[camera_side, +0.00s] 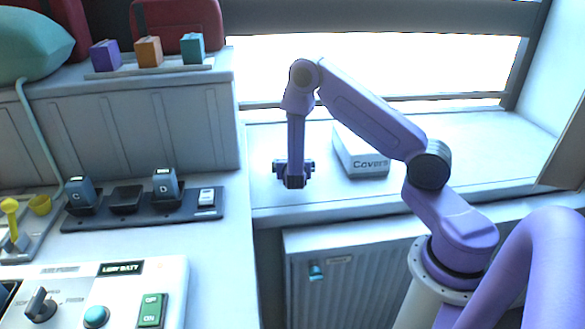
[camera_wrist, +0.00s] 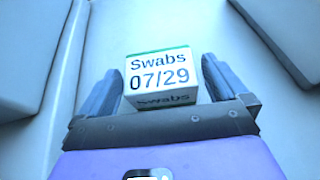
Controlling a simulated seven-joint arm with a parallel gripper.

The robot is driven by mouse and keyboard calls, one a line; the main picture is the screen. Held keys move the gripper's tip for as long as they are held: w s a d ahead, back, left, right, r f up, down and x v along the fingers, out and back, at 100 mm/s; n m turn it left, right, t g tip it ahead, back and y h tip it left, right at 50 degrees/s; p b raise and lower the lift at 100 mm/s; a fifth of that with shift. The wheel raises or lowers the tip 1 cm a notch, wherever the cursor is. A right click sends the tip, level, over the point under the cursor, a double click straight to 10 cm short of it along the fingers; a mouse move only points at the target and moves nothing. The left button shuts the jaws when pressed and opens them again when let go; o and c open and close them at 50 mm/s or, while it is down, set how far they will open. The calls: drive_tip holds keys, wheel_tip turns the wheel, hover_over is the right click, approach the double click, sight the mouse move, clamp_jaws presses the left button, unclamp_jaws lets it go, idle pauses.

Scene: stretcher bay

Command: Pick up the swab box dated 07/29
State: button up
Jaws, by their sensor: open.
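The swab box (camera_wrist: 160,75) shows in the wrist view, white with a green edge along its top. Its upper face reads "Swabs 07/29", and "Swabs" is printed again on the face nearer me. My gripper (camera_wrist: 162,64) is open, with one finger to the left of the box and one to the right. A gap shows at the left finger; the right finger is close to the box's side. I cannot tell how deep the box sits between them. In the side view my gripper (camera_side: 293,172) points down over the white bench by the window, and the swab box cannot be made out there.
A white box marked "Covers" (camera_side: 362,152) stands right of my gripper on the bench. A raised white cabinet (camera_side: 150,125) is at left, with purple (camera_side: 106,56), orange (camera_side: 148,51) and teal (camera_side: 192,48) blocks on top. A dark charger strip (camera_side: 140,212) lies below it.

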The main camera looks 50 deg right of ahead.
drive_tip(key=shift+x, duration=1.85)
drive_tip(key=shift+a+f, duration=0.1)
drive_tip(key=shift+f, duration=0.05)
drive_tip(key=c, duration=0.8)
